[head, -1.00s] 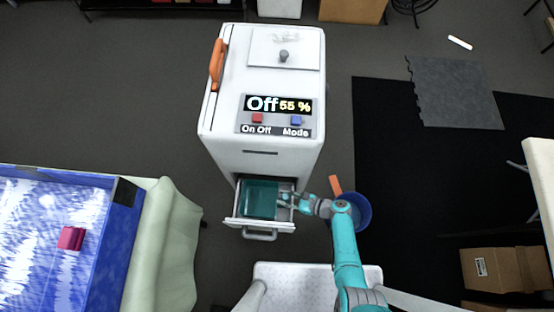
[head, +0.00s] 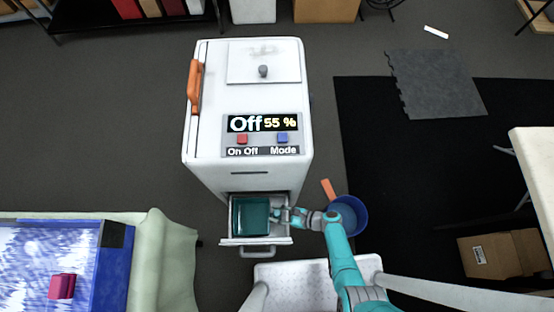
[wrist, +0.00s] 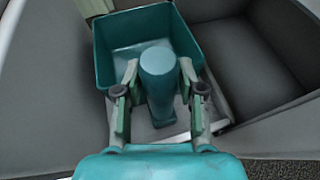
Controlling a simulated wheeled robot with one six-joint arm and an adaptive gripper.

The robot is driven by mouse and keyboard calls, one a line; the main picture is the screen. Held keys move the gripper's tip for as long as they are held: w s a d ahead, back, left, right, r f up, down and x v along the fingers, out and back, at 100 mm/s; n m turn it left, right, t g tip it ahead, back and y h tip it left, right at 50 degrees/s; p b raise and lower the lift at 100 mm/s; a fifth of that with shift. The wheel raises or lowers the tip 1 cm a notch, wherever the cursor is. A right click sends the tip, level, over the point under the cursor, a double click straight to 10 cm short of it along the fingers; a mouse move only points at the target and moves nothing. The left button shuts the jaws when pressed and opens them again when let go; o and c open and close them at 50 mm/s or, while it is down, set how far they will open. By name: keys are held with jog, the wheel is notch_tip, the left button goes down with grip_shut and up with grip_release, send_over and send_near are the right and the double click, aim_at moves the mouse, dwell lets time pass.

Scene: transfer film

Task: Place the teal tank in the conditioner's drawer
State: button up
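The teal tank (head: 250,216) is an open-topped box sitting inside the open drawer (head: 282,238) at the front of the white conditioner (head: 211,140). It looks level; I cannot tell whether its bottom rests on the drawer floor. The tank shows at the top of the wrist view (wrist: 108,62), with a teal cylinder (wrist: 158,75) standing at its near side. My gripper (head: 276,214) is at the right of the tank, over the drawer. In the wrist view its fingers (wrist: 160,76) flank the cylinder closely; whether they touch it is unclear.
A blue bucket (head: 352,226) stands just right of the drawer. The conditioner's panel reads Off and 55 %, with red (head: 242,139) and blue (head: 282,138) buttons. A blue-walled table (head: 116,250) with a pink block (head: 62,287) is at the left.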

jog(key=shift+o, duration=0.5)
jog(key=shift+d+r, duration=0.2)
jog(key=shift+d, duration=0.3)
jog(key=v, duration=1.1)
jog(key=shift+s, duration=0.2)
